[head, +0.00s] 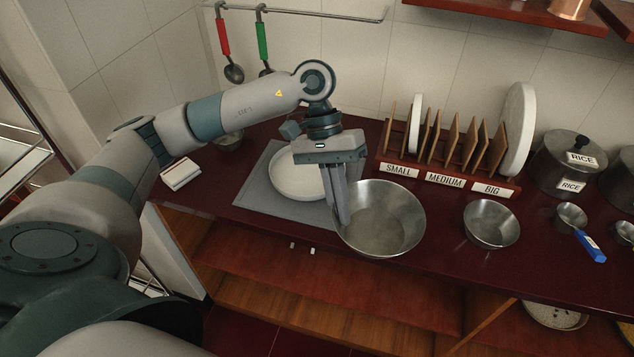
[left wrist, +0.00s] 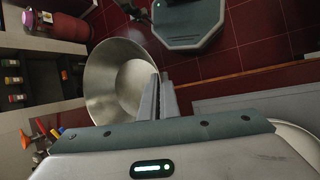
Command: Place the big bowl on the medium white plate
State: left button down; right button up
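The big bowl (head: 386,212) is a wide metal bowl at the counter's front edge, just right of the grey mat. The medium white plate (head: 290,176) lies flat on the mat, empty, partly hidden by my left gripper. My left gripper (head: 344,218) points down at the bowl's left rim, its fingers close together with the rim between them. In the left wrist view, the bowl (left wrist: 118,82) meets the fingers (left wrist: 166,98), and the plate's edge (left wrist: 300,142) shows at lower right. I cannot tell whether the bowl's base touches the counter. My right gripper is out of view.
A wooden plate rack (head: 440,165) labelled small, medium and big stands behind the bowl, with a large white plate (head: 518,128) at its right. A smaller metal bowl (head: 491,224), a blue-handled cup (head: 572,217) and a rice pot (head: 562,165) stand to the right.

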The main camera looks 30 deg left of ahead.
aim_at(307, 172)
jog(key=u, duration=0.4)
jog(key=i+j+u, duration=0.1)
jog(key=u, duration=0.35)
jog(key=i+u, duration=0.15)
jog(key=u, duration=0.25)
jog(key=i, duration=0.45)
